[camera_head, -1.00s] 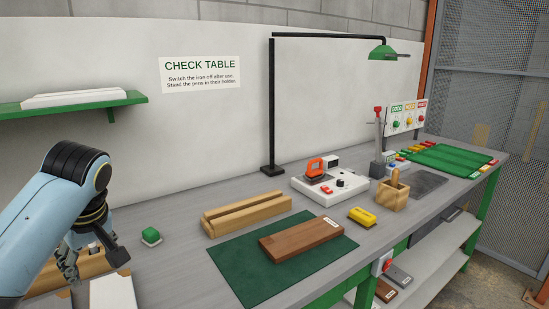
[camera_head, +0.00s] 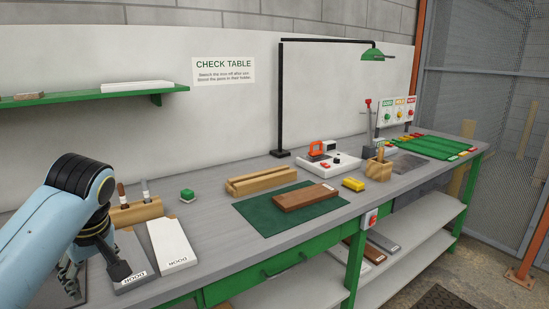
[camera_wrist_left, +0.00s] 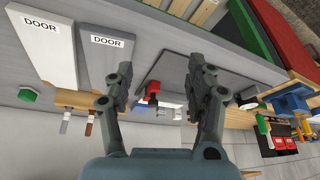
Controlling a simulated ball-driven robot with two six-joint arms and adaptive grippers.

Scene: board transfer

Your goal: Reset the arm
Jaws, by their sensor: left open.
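My left arm comes in at the left of the head view, and its gripper (camera_head: 74,276) hangs at the lower left, partly cut off by the arm. In the left wrist view the gripper (camera_wrist_left: 163,76) has its two fingers spread wide with nothing held between them. A white board marked DOOR (camera_head: 170,242) and a grey board marked DOOR (camera_head: 130,255) lie to the right of the gripper in the head view. A brown board (camera_head: 305,196) lies on the green mat (camera_head: 262,218), well away from the gripper. My right gripper is not in view.
A wooden holder (camera_head: 142,212) with upright tools stands behind the DOOR boards, close to my arm. A green block (camera_head: 187,195), a wooden cradle (camera_head: 262,181) and a yellow block (camera_head: 353,184) stand along the bench. Bare grey bench lies between the white board and the mat.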

